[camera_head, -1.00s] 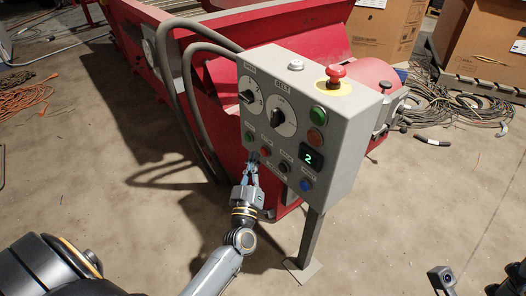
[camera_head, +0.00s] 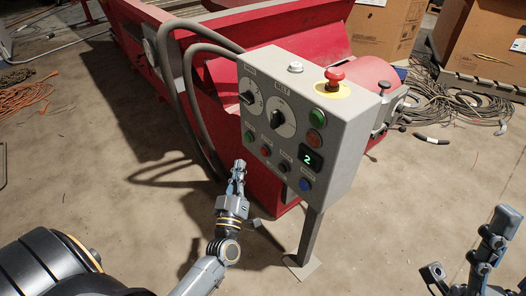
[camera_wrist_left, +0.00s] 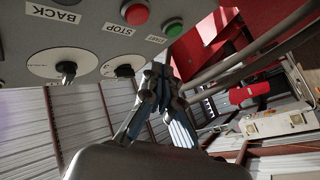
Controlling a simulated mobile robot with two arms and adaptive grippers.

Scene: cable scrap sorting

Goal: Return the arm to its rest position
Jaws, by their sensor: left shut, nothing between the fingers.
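My left gripper (camera_head: 238,166) is shut and empty. In the head view it points up in front of the lower left part of the grey control box, apart from its buttons as far as I can tell. Its closed fingers also show in the left wrist view (camera_wrist_left: 158,76), below the panel face, which appears upside down there. My right gripper (camera_head: 496,228) stands at the lower right edge of the head view, pointing up, far from the box; whether its fingers are parted is unclear.
The grey control box (camera_head: 343,165) stands on a post (camera_head: 311,236). It has dials, buttons, a red emergency knob (camera_head: 334,76) and a display (camera_head: 311,158) reading 2. The red machine (camera_head: 229,118) and grey hoses are behind.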

